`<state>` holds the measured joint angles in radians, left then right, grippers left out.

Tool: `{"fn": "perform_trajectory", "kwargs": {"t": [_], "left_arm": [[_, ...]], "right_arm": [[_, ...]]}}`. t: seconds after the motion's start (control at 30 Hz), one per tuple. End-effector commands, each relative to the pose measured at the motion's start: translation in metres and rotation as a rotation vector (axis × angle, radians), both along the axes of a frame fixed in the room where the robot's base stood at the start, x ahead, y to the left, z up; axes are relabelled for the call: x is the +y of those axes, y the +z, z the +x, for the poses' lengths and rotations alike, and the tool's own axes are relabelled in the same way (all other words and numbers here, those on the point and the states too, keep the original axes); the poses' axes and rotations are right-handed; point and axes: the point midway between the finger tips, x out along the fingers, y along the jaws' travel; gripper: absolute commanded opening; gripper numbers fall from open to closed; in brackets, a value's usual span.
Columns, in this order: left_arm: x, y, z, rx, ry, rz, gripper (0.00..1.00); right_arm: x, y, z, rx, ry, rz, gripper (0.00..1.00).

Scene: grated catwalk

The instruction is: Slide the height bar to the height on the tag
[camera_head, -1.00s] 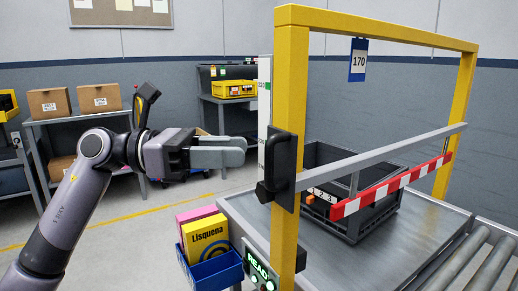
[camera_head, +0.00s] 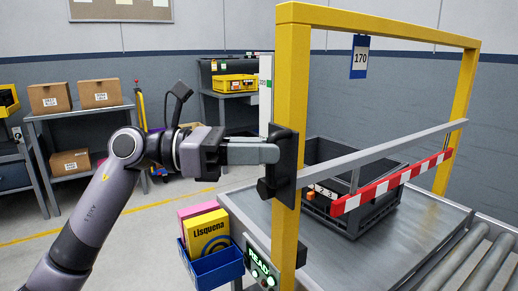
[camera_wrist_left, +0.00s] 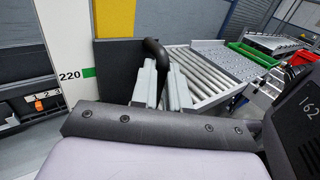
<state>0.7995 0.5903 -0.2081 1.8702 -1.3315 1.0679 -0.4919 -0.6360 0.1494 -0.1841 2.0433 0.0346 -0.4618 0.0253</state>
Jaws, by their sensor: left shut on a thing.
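A yellow gantry frame (camera_head: 291,80) carries the height bar (camera_head: 390,149), a grey rail with a red-and-white striped board (camera_head: 385,187) below it. The bar's black handle (camera_head: 282,165) is at the near post. My left gripper (camera_head: 268,153) is shut on the handle. In the left wrist view its fingers (camera_wrist_left: 163,85) close around the curved black grip (camera_wrist_left: 153,48). The blue-edged tag (camera_head: 360,57) hanging from the top beam reads 170. A white scale strip (camera_head: 265,75) stands behind the near post; the left wrist view shows its 220 mark (camera_wrist_left: 75,74). My right gripper is not in view.
A dark crate (camera_head: 350,222) stands on the metal table under the bar, beside rollers (camera_head: 465,255). A blue bin (camera_head: 215,267) with a yellow Lisquena box (camera_head: 209,235) and a green-lit READY panel (camera_head: 262,268) sit below the handle. Shelves with cartons stand behind.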

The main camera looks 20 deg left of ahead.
Motion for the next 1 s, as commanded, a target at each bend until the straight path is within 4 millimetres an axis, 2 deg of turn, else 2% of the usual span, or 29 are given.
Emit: {"fn": "perform_trajectory", "kwargs": {"t": [0.37, 0.4, 0.47, 0.5, 0.8, 1.0], "left_arm": [[0.000, 0.008, 0.000, -0.012, 0.003, -0.007, 0.00], [0.000, 0.007, 0.000, -0.012, 0.003, -0.007, 0.18], [0.000, 0.007, 0.000, -0.011, 0.003, -0.006, 0.38], [0.000, 0.007, 0.000, -0.010, 0.003, -0.006, 0.40], [0.003, 0.006, 0.000, -0.006, 0.003, -0.003, 0.40], [0.028, 0.004, -0.008, -0.007, 0.007, -0.002, 0.40]], "right_arm": [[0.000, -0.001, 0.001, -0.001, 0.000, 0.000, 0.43], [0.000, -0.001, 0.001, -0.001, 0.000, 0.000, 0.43], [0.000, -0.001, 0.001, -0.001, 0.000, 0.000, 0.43], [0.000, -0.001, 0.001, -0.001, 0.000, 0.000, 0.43], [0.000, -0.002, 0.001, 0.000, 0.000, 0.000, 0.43], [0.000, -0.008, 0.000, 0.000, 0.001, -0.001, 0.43]]}}
